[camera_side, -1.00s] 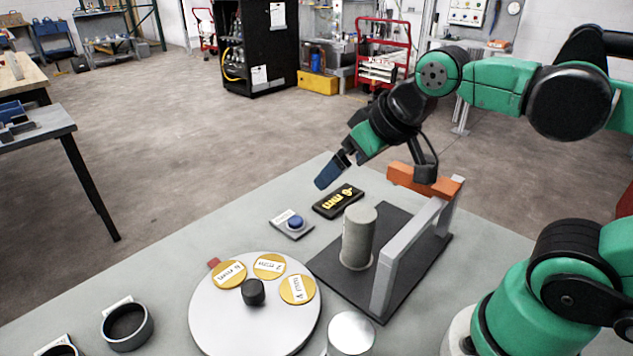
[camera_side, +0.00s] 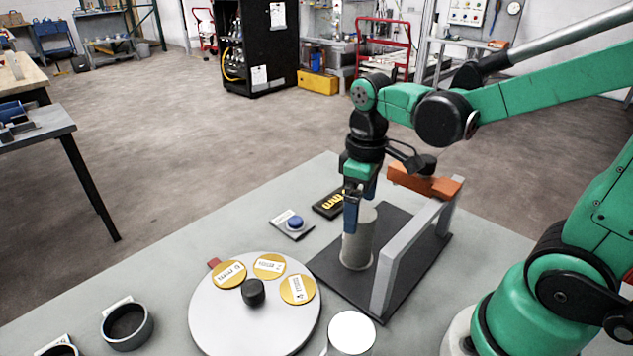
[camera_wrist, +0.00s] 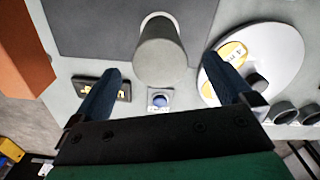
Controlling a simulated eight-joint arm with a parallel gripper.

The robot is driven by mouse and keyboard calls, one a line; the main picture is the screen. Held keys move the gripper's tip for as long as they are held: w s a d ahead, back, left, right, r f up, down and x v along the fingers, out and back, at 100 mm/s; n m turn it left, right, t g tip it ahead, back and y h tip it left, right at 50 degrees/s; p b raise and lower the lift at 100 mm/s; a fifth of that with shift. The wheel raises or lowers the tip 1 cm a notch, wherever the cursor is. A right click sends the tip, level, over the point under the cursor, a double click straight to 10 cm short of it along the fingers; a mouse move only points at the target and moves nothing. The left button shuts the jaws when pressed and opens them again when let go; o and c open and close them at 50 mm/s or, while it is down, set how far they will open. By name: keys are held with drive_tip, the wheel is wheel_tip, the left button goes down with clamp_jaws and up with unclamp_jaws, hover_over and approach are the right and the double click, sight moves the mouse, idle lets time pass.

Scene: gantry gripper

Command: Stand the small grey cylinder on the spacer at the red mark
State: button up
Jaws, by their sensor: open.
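A grey cylinder (camera_side: 360,250) stands upright on the dark base plate (camera_side: 415,262) beside the gantry frame. It also shows in the wrist view (camera_wrist: 160,52). My gripper (camera_side: 360,218) points down at the cylinder's upper part, its blue fingers open. In the wrist view the gripper (camera_wrist: 162,66) has its fingers spread left and right of the cylinder, with gaps. A round white turntable (camera_side: 222,318) carries gold labelled spacers, among them one (camera_side: 229,274) beside the red mark (camera_side: 213,262). The other spacers (camera_side: 269,266) (camera_side: 297,290) lie further right.
The grey gantry frame (camera_side: 410,250) with an orange block (camera_side: 425,181) stands close right of the cylinder. A blue button (camera_side: 294,222) and a black display (camera_side: 328,205) lie behind. A pale-topped cylinder (camera_side: 351,332) and dark-mouthed ring (camera_side: 127,326) are at the front. A black knob (camera_side: 253,292) tops the turntable.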

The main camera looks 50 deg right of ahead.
sight(358, 236)
drive_tip(key=shift+f, duration=3)
clamp_jaws()
